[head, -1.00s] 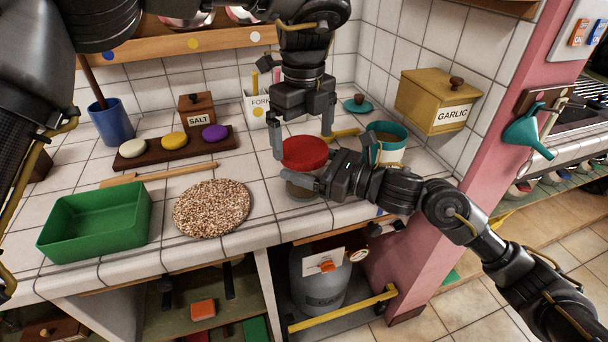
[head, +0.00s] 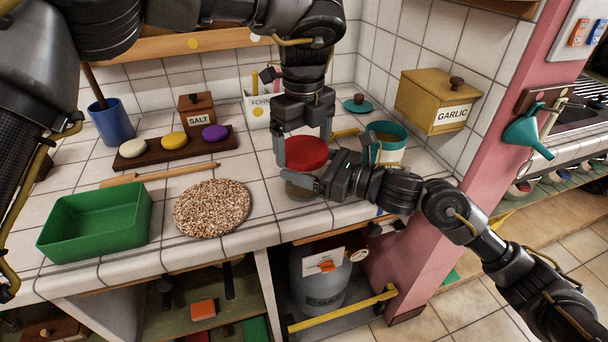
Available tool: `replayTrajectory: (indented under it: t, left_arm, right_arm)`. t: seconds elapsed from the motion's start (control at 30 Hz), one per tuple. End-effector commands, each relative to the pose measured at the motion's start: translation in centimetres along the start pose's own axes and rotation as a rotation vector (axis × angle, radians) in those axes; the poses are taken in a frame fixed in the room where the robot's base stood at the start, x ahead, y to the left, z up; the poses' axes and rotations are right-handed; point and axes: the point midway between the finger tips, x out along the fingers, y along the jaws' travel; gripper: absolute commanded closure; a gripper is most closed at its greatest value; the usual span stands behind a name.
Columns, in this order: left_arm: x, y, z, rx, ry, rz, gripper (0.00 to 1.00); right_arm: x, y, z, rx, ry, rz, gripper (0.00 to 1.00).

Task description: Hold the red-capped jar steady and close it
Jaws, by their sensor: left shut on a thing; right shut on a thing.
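The red cap (head: 307,152) sits at the top of the jar on the tiled counter, and it looks level. Below it a little of the jar's body (head: 299,191) shows; most of it is hidden by the cap and my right gripper. My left gripper (head: 304,147) points down from above and is shut on the red cap, one finger on each side. My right gripper (head: 308,186) comes in from the right, low, and is shut on the jar's body. Whether the cap is fully seated cannot be told.
A teal-rimmed pot (head: 388,142) stands close to the right, with a teal lid (head: 358,104) behind it. A speckled round mat (head: 212,207) and a green tray (head: 96,222) lie to the left.

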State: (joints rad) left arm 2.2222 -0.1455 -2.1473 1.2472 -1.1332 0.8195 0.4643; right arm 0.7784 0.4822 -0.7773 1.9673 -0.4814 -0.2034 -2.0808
Motion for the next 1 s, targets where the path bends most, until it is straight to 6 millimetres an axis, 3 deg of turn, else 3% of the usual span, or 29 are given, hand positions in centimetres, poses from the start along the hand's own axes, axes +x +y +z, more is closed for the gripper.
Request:
replayTrajectory:
  t: [0.07, 0.2, 0.23, 0.33, 0.67, 1.0]
  left_arm:
    - [0.0, 0.1, 0.0, 0.098, -0.001, 0.001, 0.4]
    - [0.0, 0.0, 0.0, 0.1, -0.001, 0.001, 0.4]
    - [0.0, 0.0, 0.0, 0.1, -0.001, 0.001, 0.12]
    - [0.0, 0.0, 0.0, 0.099, -0.001, 0.001, 0.0]
    - [-0.8, 0.0, 0.1, 0.097, -0.003, -0.001, 0.0]
    - [-7.2, -0.1, 0.1, 0.096, -0.007, -0.001, 0.0]
  right_arm:
    - [0.0, 0.0, 0.0, 0.0, 0.001, 0.0, 0.88]
    - [0.0, 0.0, 0.0, 0.0, 0.001, -0.001, 0.88]
    - [0.0, 0.0, 0.0, 0.0, 0.001, -0.001, 0.88]
    - [0.0, 0.0, 0.0, 0.0, 0.001, -0.001, 0.88]
    - [0.0, 0.0, 0.0, 0.0, 0.001, -0.001, 0.88]
    - [0.0, 0.0, -0.1, 0.0, 0.001, -0.001, 0.88]
